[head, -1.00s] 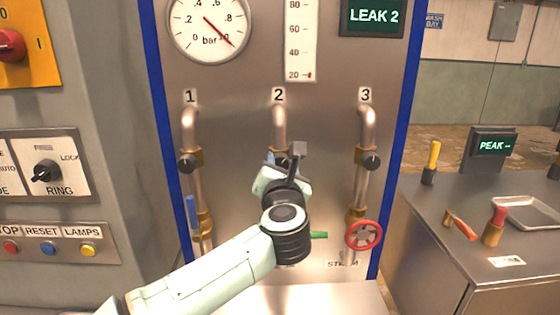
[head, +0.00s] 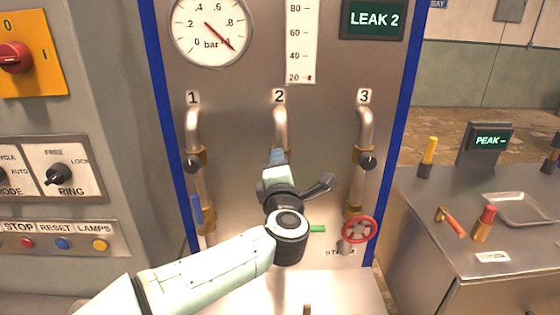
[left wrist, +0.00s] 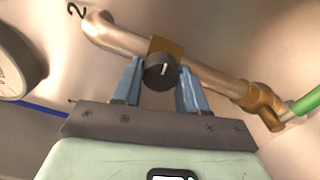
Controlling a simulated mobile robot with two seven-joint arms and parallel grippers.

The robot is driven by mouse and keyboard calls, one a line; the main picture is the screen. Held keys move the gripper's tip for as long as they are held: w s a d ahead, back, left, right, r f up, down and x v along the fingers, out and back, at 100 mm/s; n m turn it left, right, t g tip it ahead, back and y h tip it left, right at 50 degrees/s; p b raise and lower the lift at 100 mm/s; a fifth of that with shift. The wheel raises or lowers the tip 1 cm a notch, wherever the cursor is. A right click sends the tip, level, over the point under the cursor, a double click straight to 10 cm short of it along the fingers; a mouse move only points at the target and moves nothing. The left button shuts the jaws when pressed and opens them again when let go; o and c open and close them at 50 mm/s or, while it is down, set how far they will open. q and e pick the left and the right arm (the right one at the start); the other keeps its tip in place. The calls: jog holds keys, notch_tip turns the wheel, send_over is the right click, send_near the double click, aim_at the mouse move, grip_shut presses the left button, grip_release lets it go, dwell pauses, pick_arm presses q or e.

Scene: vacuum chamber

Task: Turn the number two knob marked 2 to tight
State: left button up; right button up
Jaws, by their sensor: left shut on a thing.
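The number 2 knob (left wrist: 160,72) is a round black knob with a pale pointer line, on a brass valve body (left wrist: 165,46) of the copper pipe below the "2" label (head: 279,96). In the left wrist view it sits between the two blue fingers of my left gripper (left wrist: 160,85), which is shut on it. In the head view my left gripper (head: 277,157) covers the knob. The display (head: 374,19) reads LEAK 2. My right gripper is in neither view.
Pipes 1 and 3 have their own black knobs, left (head: 192,163) and right (head: 368,162). A red handwheel (head: 359,229) and a green lever (head: 317,228) are close to my left wrist. A side bench (head: 440,230) stands at the right.

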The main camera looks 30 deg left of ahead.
pick_arm(q)
jog(key=shift+m, duration=0.6)
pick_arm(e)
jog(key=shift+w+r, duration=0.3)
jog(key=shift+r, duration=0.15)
pick_arm(q)
jog(key=shift+p, duration=0.3)
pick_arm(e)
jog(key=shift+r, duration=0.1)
pick_arm(q)
jog(key=o, duration=1)
jog(key=shift+o, duration=0.2)
jog(key=shift+d, duration=0.1)
jog(key=b+v, duration=0.2)
jog(key=v, duration=1.1)
jog(key=shift+s+b, duration=0.15)
jog(key=shift+b, duration=0.15)
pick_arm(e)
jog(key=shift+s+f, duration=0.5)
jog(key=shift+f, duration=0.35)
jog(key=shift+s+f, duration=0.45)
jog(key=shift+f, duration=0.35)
pick_arm(q)
jog(key=shift+d, duration=0.1)
